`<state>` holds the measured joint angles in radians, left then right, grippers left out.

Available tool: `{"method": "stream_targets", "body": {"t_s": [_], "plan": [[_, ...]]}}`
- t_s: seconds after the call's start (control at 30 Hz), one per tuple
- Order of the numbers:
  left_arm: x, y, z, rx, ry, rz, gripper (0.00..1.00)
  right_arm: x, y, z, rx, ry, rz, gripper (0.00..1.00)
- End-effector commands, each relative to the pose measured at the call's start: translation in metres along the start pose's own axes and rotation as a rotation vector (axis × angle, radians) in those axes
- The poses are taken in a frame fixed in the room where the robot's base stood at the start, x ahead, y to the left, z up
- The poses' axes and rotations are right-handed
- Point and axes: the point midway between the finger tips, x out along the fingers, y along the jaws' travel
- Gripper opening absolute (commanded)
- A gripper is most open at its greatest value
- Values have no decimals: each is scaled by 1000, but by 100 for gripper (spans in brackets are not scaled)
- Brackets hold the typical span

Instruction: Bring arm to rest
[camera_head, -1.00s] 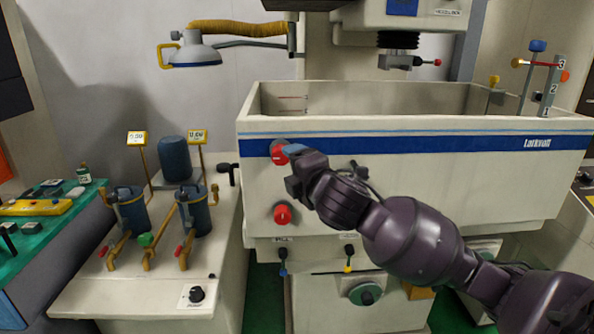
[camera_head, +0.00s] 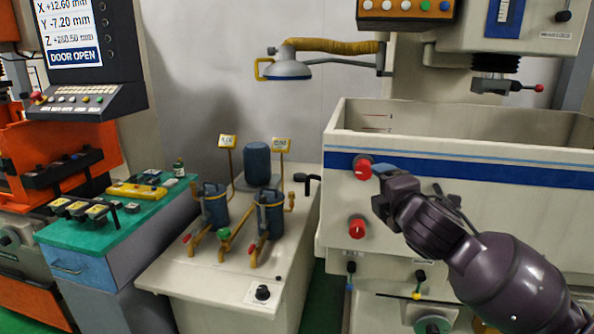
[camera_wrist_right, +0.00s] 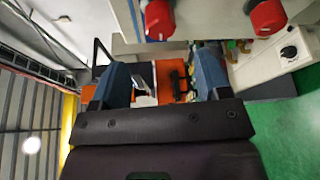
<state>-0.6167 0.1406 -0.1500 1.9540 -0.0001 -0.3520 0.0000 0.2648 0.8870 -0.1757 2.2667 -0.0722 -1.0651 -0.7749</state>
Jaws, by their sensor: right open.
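My right arm (camera_head: 505,275) is dark purple and reaches in from the lower right across the front of the white machine tank (camera_head: 480,175). My right gripper (camera_head: 380,170) has blue fingers and appears close beside the upper red knob (camera_head: 363,168); I cannot tell whether it touches. In the right wrist view the two blue fingers of the right gripper (camera_wrist_right: 163,78) stand apart with nothing between them. The upper part of that view shows red knobs (camera_wrist_right: 267,17) beyond the fingers. My left gripper is not in view.
A lower red knob (camera_head: 357,228) sits on the tank front. Left of it is a white cabinet (camera_head: 185,278) with blue filter canisters and yellow pipes. A green-topped bench (camera_head: 105,232) and a control screen (camera_head: 70,30) reading DOOR OPEN stand further left.

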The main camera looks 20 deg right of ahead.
Motion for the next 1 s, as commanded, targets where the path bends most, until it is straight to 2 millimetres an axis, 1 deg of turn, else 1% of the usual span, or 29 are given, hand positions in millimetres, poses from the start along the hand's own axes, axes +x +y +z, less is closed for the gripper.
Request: {"method": "stream_targets", "body": {"t_s": [0.17,0.27,0.43,0.47,0.53,0.67,0.7,0.77,0.8,0.87,0.9,0.97,1.0], "plan": [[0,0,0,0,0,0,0,0,1,-1,37,7,6,70],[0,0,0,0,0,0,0,0,6,-6,109,41,33,70],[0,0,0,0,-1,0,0,7,10,-17,287,131,81,70],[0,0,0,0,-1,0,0,9,9,-20,327,149,84,70],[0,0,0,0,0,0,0,11,-3,-27,427,189,78,70],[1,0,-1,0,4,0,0,12,-42,-40,619,243,32,70],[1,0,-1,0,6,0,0,11,-57,-43,675,252,14,70],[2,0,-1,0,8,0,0,9,-81,-48,760,262,-17,70],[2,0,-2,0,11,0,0,6,-99,-52,817,265,-40,70],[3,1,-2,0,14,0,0,0,-127,-58,907,264,-76,70],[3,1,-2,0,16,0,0,-5,-149,-61,969,259,-103,70],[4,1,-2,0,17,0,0,-16,-182,-67,1063,244,-144,70],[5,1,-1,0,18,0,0,-24,-205,-71,1123,228,-172,70]]}}
